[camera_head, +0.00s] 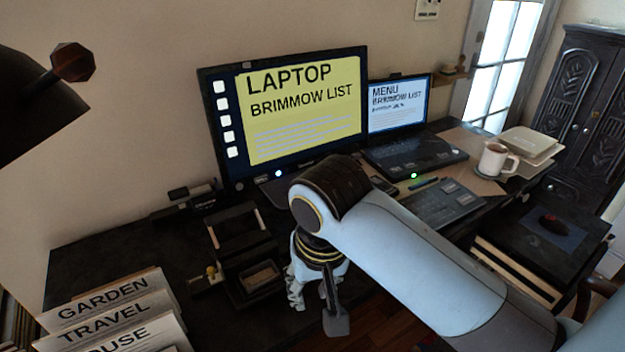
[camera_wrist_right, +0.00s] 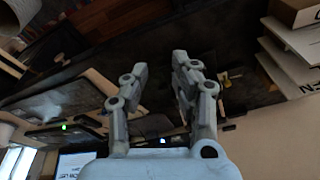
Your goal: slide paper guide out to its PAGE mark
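A small black printer-like device (camera_head: 238,228) stands on the dark desk, with an open tray (camera_head: 262,277) at its front. A small pale slide with a yellow knob (camera_head: 210,273) sits at its left side; it may be the paper guide, but I cannot read a PAGE mark. A yellow bit beside dark parts also shows in the right wrist view (camera_wrist_right: 224,76). My right gripper (camera_head: 317,302) points down just right of the tray, apart from the knob. In the wrist view its fingers (camera_wrist_right: 158,72) are apart with nothing between them. My left gripper is not in view.
Paper folders labelled GARDEN and TRAVEL (camera_head: 110,310) stand at the front left. A large monitor (camera_head: 300,110), a laptop (camera_head: 410,150) and a mug (camera_head: 495,160) stand along the back and right. Bare desk (camera_head: 110,252) lies left of the device.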

